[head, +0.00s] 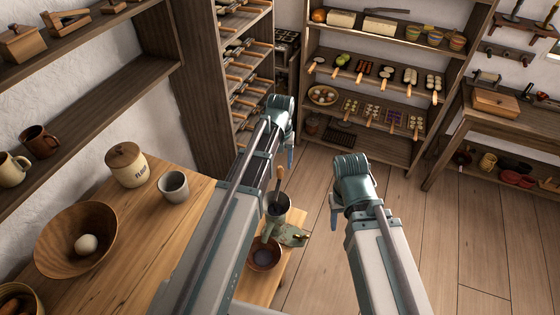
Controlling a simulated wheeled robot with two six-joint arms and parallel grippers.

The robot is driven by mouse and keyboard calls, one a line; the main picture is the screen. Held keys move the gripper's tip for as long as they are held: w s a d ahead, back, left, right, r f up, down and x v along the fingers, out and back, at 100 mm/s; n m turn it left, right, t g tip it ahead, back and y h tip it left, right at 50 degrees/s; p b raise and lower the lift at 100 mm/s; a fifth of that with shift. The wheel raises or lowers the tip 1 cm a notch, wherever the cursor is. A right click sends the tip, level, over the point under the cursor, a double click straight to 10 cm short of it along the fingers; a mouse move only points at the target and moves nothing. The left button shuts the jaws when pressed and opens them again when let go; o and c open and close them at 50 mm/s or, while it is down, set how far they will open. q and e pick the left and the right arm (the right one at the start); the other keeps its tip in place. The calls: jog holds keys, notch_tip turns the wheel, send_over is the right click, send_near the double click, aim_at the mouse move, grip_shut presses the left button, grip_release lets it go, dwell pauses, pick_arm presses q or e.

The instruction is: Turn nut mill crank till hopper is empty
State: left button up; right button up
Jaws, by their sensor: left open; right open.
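A metal nut mill (277,204) stands on a low wooden bench between my two arms, partly hidden by my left arm. Its round cup-like hopper opens upward, and I cannot see whether nuts are in it. A dark upright rod with a brown handle, perhaps the crank (279,178), rises above it. A reddish-brown bowl (264,254) sits by the mill on the near side. My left gripper (290,157) is open, above and beyond the mill, apart from it. My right gripper (334,219) is open to the right of the mill, over the floor, touching nothing visible.
A wooden counter (150,220) at left holds a flour jar (126,165), a grey cup (173,186) and a wooden bowl (50,240) with a white ball-like item. Shelves (400,150) with skewers and trays stand at the back. The floor (440,240) at right is clear.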

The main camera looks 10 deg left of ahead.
pick_arm(q)
notch_tip(320, 180, up, 8)
jog(key=p, duration=0.7)
jog(key=shift+r, duration=0.15)
jog(key=shift+c, duration=0.3)
jog(key=shift+c, duration=1.2)
jog(key=shift+s+a+f+n, duration=0.1)
jog(key=shift+a+f+n, duration=0.15)
jog(key=shift+n, duration=0.25)
jog(key=shift+c, duration=1.2)
jog(key=a+n, duration=0.1)
jog(key=n, duration=0.1)
jog(key=a+n+h+b, duration=0.1)
jog(key=n, duration=0.1)
jog(key=s+a+f+n, duration=0.1)
jog(key=n, duration=0.1)
jog(key=shift+a+b, duration=0.3)
jog(key=shift+b, duration=0.05)
grip_shut()
jog(key=s+a+n+t+h+b, duration=0.1)
jog(key=a+n, duration=0.5)
jog(key=n, duration=0.7)
jog(key=shift+s+a+f+h+b, duration=0.4)
jog(key=shift+s+h+b, duration=0.2)
jog(key=shift+h, duration=0.5)
